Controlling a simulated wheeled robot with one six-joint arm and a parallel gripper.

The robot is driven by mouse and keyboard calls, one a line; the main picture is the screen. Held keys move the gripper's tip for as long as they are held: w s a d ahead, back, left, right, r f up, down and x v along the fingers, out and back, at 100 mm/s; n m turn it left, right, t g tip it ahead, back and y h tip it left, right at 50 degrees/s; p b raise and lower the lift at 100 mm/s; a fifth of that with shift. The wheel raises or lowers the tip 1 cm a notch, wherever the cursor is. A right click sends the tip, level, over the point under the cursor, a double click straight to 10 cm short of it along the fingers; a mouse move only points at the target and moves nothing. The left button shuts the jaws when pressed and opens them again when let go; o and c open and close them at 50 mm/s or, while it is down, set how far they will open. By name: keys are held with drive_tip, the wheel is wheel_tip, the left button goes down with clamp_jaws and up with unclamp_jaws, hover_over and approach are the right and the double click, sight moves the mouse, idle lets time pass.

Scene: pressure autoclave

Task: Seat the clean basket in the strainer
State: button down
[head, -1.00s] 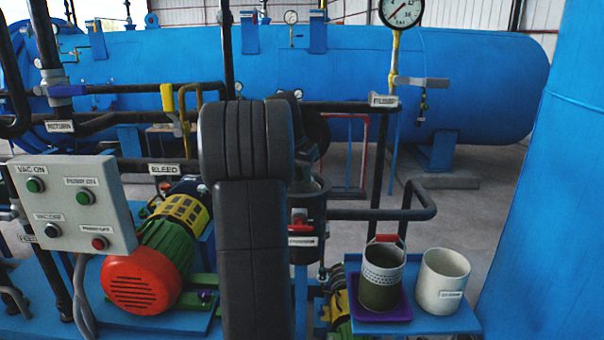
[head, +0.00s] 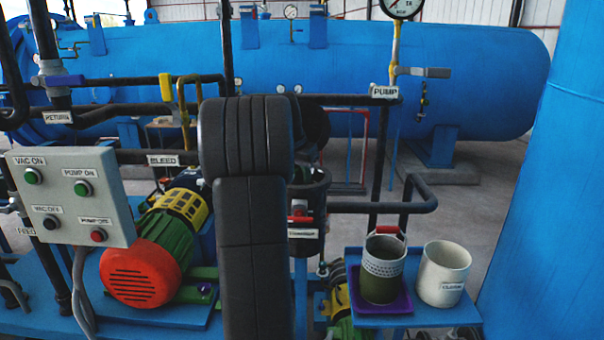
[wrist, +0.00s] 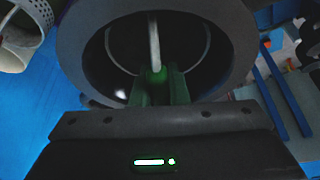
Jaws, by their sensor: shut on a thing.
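In the wrist view my gripper (wrist: 160,88) is shut on the green grip of a thin grey bail handle (wrist: 154,40), which I take to be the clean basket's. The handle lies across the round opening of the dark strainer (wrist: 75,45). A thin pale curved rim shows inside the opening; the basket's body is lost in the dark, so I cannot tell how deep it sits. In the head view the strainer (head: 312,205) is partly hidden behind my arm, and my gripper is out of sight. A red-handled basket (head: 383,268), dark greenish below, stands on a purple tray (head: 402,301).
A white labelled bin (head: 442,275) stands beside the tray on a blue shelf (head: 425,317). A black pipe (head: 385,212) runs behind the shelf. A control panel (head: 70,197) and red-and-green pump motor (head: 145,270) are at left. A large blue column (head: 550,200) bounds the right.

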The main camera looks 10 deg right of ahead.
drive_tip(key=shift+f, duration=0.35)
drive_tip(key=c, duration=1.3)
unclamp_jaws()
drive_tip(key=v, duration=1.4)
drive_tip(key=shift+a, duration=0.1)
drive_tip(key=x, duration=1.3)
drive_tip(key=shift+w+d, duration=0.2)
drive_tip(key=shift+s, duration=0.1)
